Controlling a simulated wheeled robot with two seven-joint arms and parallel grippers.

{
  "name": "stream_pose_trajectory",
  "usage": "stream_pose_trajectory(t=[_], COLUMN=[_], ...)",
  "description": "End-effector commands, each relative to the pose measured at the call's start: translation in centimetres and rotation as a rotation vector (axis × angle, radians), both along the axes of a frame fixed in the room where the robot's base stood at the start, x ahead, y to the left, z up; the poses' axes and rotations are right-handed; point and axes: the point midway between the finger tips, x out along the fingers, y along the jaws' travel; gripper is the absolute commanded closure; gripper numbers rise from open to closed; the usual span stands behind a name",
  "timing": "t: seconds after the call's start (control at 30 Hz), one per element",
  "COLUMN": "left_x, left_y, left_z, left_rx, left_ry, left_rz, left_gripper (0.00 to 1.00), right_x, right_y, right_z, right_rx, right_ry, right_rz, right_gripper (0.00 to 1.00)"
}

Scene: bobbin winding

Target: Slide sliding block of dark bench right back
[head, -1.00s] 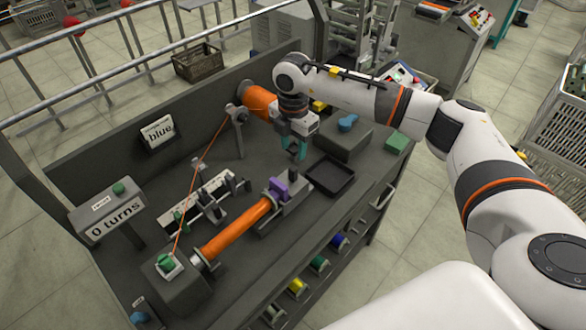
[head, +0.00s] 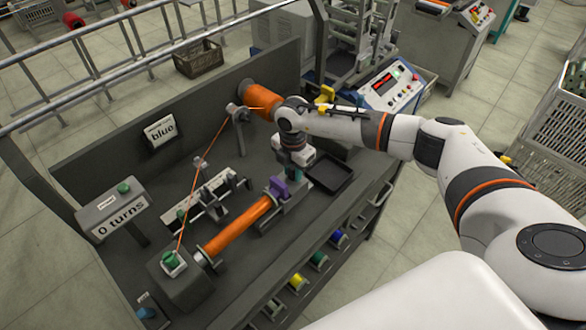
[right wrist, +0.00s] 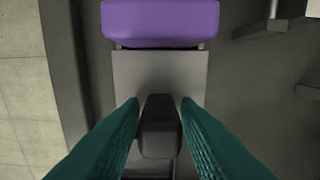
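The sliding block (head: 294,190) is a grey piece with a purple part (head: 279,187) on its left, at the right end of an orange rod (head: 237,228) on the dark bench. In the right wrist view the block's flat grey top (right wrist: 160,75) lies below the purple part (right wrist: 160,22), with a dark upright knob (right wrist: 160,127) on it. My right gripper (right wrist: 160,104) has its teal fingers on either side of this knob, with narrow gaps showing; it looks open. My left gripper is not in view.
A black tray (head: 330,174) lies just right of the block. An orange thread runs from a post (head: 238,115) to a green knob (head: 171,258). A "0 turns" box (head: 112,212) stands at the left. Coloured spools (head: 298,282) sit below the front edge.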

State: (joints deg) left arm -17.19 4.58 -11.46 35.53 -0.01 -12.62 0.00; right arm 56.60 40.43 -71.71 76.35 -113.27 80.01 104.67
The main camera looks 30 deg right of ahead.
Motion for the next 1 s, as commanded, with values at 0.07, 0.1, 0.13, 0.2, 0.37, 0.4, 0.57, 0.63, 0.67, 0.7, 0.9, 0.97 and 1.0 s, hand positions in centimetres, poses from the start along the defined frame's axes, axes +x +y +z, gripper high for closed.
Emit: stream_pose_trajectory(t=[0.07,0.1,0.13,0.2,0.37,0.4,0.57,0.63,0.67,0.7,0.9,0.97,1.0], left_x=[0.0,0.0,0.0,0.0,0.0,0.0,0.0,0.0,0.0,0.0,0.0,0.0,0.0], left_y=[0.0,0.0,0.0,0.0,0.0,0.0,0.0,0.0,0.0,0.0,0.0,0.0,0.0], left_z=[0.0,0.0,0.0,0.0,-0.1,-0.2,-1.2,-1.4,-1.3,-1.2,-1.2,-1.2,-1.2], left_rx=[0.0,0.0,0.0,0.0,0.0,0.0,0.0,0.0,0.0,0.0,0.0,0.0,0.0], left_ry=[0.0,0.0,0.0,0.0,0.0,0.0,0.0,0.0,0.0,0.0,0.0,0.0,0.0], left_rz=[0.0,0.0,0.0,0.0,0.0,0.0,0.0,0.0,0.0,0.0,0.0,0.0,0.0], left_gripper=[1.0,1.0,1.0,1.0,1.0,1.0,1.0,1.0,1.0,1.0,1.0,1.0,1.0], right_x=[0.0,0.0,0.0,0.0,0.1,0.1,0.9,1.1,1.2,1.2,1.2,1.2,1.2], right_y=[0.0,0.0,0.0,0.0,-0.1,-0.3,-2.4,-3.1,-3.2,-3.2,-3.3,-3.3,-3.3], right_z=[0.0,0.0,0.0,0.0,0.0,0.0,-0.2,0.0,0.0,0.1,0.2,0.2,0.2], right_rx=[0.0,0.0,0.0,0.0,0.0,0.0,0.0,0.0,0.0,-0.001,-0.004,-0.004,-0.003], right_ry=[0.0,0.0,0.0,0.0,-0.001,-0.001,-0.002,-0.002,-0.002,-0.003,-0.004,-0.004,-0.004], right_rz=[0.0,0.0,0.0,0.0,-0.001,-0.002,-0.005,-0.003,-0.002,-0.001,-0.002,-0.002,-0.002], right_gripper=[0.84,0.91,0.96,1.0,1.0,1.0,1.0,1.0,1.0,1.0,0.77,0.67,0.6])
